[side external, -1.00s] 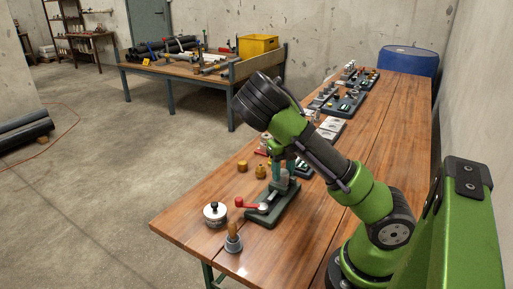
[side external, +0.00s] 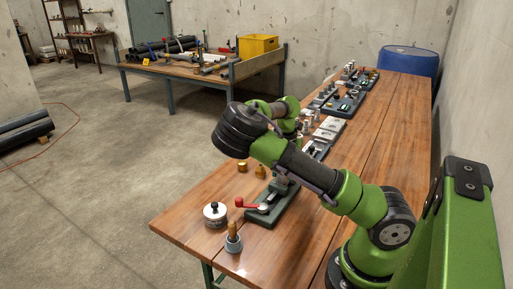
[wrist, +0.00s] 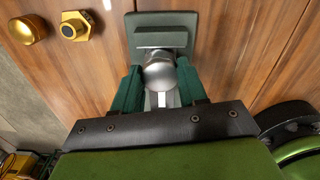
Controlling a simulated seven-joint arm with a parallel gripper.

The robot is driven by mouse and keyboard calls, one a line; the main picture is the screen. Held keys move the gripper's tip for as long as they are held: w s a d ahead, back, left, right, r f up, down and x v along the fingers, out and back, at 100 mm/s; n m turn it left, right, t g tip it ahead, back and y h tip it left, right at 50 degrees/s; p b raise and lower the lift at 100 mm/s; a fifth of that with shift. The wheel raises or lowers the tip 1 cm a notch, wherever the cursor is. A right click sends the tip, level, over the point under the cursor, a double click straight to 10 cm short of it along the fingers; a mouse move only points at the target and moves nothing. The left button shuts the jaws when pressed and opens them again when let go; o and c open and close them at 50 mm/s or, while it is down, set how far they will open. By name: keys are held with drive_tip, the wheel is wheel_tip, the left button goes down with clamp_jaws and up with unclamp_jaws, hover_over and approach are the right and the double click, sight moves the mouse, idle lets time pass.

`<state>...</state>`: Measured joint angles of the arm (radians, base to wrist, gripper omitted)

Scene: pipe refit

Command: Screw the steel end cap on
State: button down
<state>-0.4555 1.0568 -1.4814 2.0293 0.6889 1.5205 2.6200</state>
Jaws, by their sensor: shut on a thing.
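In the wrist view my gripper (wrist: 159,92) has its two green fingers shut on a rounded steel part, which looks like the steel end cap (wrist: 159,72). The cap lies between the fingers, in front of a dark green block on the fixture (wrist: 158,20). I cannot tell whether the cap is seated on a thread. In the side view the fixture (side external: 262,217) stands on the bench with a red-knobbed lever (side external: 240,202).
Two brass fittings (wrist: 28,30) (wrist: 75,26) lie beside the fixture. A lidded steel pot (side external: 215,213) and a wooden-handled brush (side external: 233,238) stand near the bench's front edge. White plates and dark trays (side external: 333,103) lie farther back. The right of the bench is clear.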

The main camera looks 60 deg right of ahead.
drive_tip(key=shift+f, duration=0.1)
drive_tip(key=m, duration=0.6)
drive_tip(key=shift+s, duration=0.1)
drive_tip(key=shift+f+m, duration=0.1)
drive_tip(key=shift+m, duration=0.2)
drive_tip(key=m, duration=0.4)
drive_tip(key=shift+m, duration=0.7)
drive_tip(key=c, duration=0.8)
unclamp_jaws()
